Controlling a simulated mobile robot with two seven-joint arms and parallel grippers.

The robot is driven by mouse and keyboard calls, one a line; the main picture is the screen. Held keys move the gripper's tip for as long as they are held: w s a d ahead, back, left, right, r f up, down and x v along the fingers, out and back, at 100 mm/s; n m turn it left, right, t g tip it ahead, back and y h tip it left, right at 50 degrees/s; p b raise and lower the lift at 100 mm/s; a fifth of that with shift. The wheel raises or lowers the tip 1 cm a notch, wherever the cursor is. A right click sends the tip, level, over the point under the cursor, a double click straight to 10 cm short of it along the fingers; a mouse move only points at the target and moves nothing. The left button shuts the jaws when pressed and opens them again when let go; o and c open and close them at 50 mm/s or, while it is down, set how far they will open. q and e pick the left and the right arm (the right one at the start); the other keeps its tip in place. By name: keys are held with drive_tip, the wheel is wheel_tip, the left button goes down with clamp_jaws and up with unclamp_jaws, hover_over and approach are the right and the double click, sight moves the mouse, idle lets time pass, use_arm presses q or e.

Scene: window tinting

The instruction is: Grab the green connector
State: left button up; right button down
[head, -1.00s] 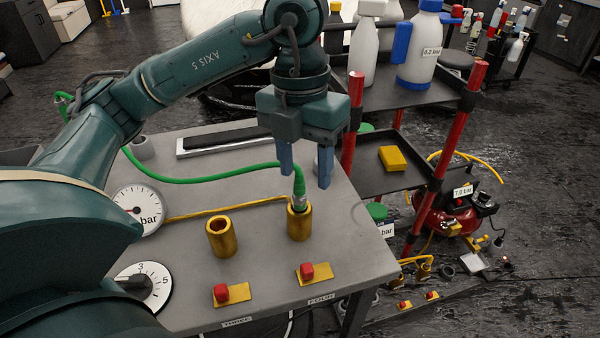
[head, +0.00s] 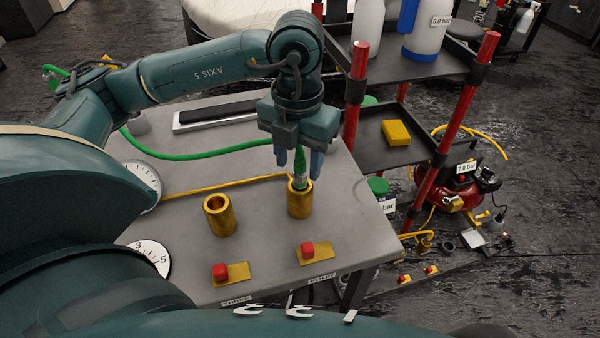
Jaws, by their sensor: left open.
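The green connector (head: 300,163) stands upright in the right-hand brass socket (head: 300,203) on the grey table. Its green hose (head: 200,156) runs off to the left behind my arm. My left gripper (head: 299,165) is open, pointing down, with its blue fingers on either side of the connector's upper part. I cannot tell whether the fingers touch it. My right gripper is not in view.
A second brass socket (head: 220,215) stands empty to the left. Two red buttons on yellow plates sit near the table's front edge. A red-post cart (head: 390,152) with bottles and a yellow block (head: 396,133) stands close on the right.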

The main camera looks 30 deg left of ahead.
sight(300, 171)
use_arm(q)
drive_tip(key=shift+w+f, duration=0.15)
drive_tip(key=shift+f, duration=0.85)
drive_tip(key=shift+w+f, duration=0.15)
drive_tip(key=shift+f, duration=0.8)
drive_tip(key=shift+c, duration=0.6)
clamp_jaws()
